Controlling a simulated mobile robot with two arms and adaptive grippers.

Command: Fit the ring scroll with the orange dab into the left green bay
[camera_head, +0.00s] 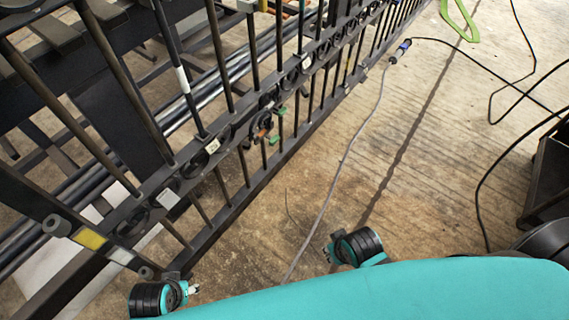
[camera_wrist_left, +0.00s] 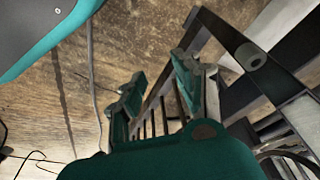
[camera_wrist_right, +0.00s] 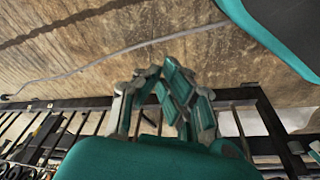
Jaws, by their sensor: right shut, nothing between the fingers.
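The dark metal gate (camera_head: 225,130) runs diagonally across the left of the head view, with a band of black rings. A small orange-red spot (camera_head: 261,134) shows on a ring in this band, and small green pieces (camera_head: 274,140) sit close beside it. I cannot tell whether these green pieces form the left bay. My left gripper (camera_head: 192,289) is by the near end of the gate. Its fingers stand apart and empty in the left wrist view (camera_wrist_left: 160,72). My right gripper (camera_head: 327,252) is over the floor, right of the gate. Its fingers meet, empty, in the right wrist view (camera_wrist_right: 160,72).
A black cable (camera_head: 480,70) loops on the right. A light green object (camera_head: 460,18) lies at the top. The concrete floor right of the gate is mostly clear.

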